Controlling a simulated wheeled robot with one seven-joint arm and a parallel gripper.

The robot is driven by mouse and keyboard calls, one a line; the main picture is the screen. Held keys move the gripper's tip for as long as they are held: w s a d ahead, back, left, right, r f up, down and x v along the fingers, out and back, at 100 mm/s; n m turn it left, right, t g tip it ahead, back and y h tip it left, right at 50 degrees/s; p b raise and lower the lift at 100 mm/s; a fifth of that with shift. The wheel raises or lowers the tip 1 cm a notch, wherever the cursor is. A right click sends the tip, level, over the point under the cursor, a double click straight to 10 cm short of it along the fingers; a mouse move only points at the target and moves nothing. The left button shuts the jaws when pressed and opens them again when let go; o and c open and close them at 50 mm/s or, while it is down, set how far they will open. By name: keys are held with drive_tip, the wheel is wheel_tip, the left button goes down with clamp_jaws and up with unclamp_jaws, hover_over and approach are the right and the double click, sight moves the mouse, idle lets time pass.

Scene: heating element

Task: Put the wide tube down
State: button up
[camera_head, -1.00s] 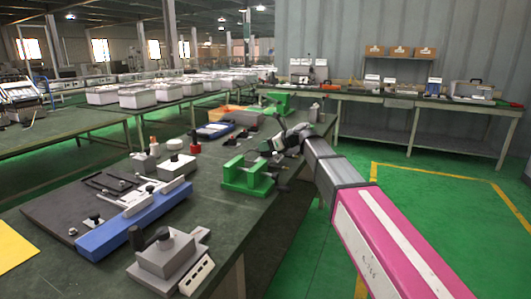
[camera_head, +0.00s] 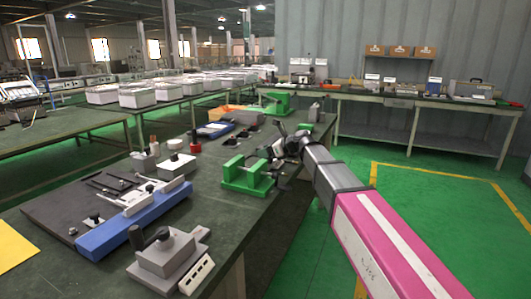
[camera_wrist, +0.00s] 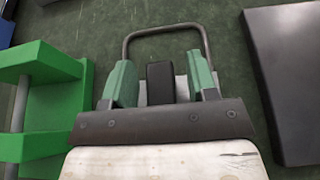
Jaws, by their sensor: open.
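My gripper (camera_wrist: 162,85) is open in the wrist view, with its two green fingers apart. A dark block shows between the fingers, and a thin metal loop reaches past them; I cannot tell what these belong to. A green holder (camera_wrist: 35,62) stands to the left of the fingers, with a grey rod or tube (camera_wrist: 20,105) between its two arms. I cannot tell whether this is the wide tube. In the head view, the green holder (camera_head: 246,182) is near the table's right edge. My gripper (camera_head: 276,151) is just beyond it, small and partly hidden.
The dark green table (camera_head: 232,222) also bears a blue fixture (camera_head: 135,226), a grey clamp block (camera_head: 165,262) and a red-topped piece (camera_head: 194,145). A dark flat plate (camera_wrist: 288,85) lies right of my gripper in the wrist view. Green floor is clear to the right.

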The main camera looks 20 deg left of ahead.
drive_tip(key=v, duration=1.2)
drive_tip(key=s+d+f+n+h, duration=0.3)
drive_tip(key=d+f+n+h, duration=0.5)
drive_tip(key=d+f, duration=1.6)
drive_tip(key=s+d+f+n+h, duration=0.2)
drive_tip(key=s+d+f+n, duration=0.3)
drive_tip(key=d, duration=0.4)
drive_tip(key=s+d+f+n+g+h, duration=0.1)
drive_tip(key=s+d+f+n+h, duration=0.2)
drive_tip(key=s+d+f+n, duration=0.3)
drive_tip(key=d+f, duration=0.3)
drive_tip(key=shift+s+d+f, duration=0.25)
drive_tip(key=shift+s+d, duration=0.05)
drive_tip(key=shift+s, duration=0.1)
